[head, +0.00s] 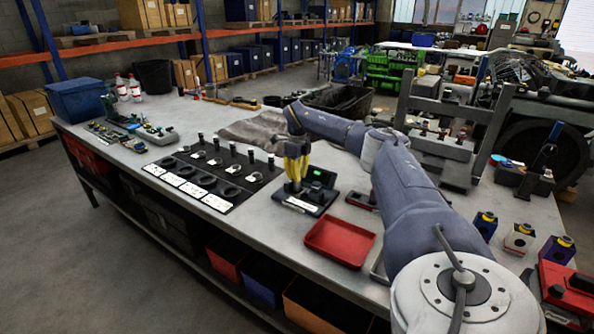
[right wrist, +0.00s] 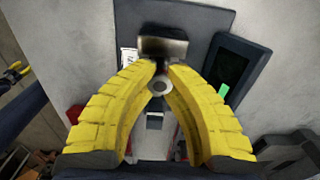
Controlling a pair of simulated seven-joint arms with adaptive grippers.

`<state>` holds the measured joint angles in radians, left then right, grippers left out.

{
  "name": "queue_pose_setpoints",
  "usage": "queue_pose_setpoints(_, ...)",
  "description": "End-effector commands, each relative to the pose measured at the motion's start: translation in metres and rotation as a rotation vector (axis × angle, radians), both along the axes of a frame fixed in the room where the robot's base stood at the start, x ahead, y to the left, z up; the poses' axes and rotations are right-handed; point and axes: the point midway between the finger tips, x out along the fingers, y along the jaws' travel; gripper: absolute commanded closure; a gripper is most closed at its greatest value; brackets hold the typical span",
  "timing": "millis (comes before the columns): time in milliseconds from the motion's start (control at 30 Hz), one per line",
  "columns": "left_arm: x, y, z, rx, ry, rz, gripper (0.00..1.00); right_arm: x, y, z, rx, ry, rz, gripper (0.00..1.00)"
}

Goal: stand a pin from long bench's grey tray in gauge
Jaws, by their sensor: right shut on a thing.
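My right gripper (head: 296,178) points down over the gauge (head: 308,206), a dark flat base with a small green-lit display. In the right wrist view its yellow fingers (right wrist: 161,72) are closed together on a small pin (right wrist: 160,87), seen almost end-on as a grey ring. The gauge's metal block (right wrist: 163,47) is just beyond the fingertips, and its display housing (right wrist: 238,72) is to the right. Whether the pin's lower end touches the gauge cannot be told. A grey tray (head: 377,268) is mostly hidden behind my right arm. My left gripper is not in view.
A red tray (head: 340,241) lies in front of the gauge. To the left is a black board (head: 215,178) with several pegs, rings and white labels. A grey cloth (head: 252,130) lies behind. Bare bench top shows left of the red tray.

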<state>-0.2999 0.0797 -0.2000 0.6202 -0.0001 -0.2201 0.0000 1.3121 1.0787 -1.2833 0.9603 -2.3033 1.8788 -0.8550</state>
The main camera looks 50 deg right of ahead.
Motion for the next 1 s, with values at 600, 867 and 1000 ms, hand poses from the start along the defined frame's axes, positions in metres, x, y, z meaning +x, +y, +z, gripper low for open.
queue_pose_setpoints(600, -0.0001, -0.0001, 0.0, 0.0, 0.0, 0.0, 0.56, 0.0, 0.0001, -0.0036, 0.0, 0.0, -0.001, 0.69)
queue_pose_setpoints(867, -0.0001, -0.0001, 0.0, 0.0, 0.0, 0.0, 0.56, -0.0002, 0.0002, -0.004, 0.0, 0.001, 0.0, 0.55)
queue_pose_setpoints(1000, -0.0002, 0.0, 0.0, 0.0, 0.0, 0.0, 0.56, -0.0001, 0.0002, -0.004, 0.0, 0.0, 0.0, 0.42)
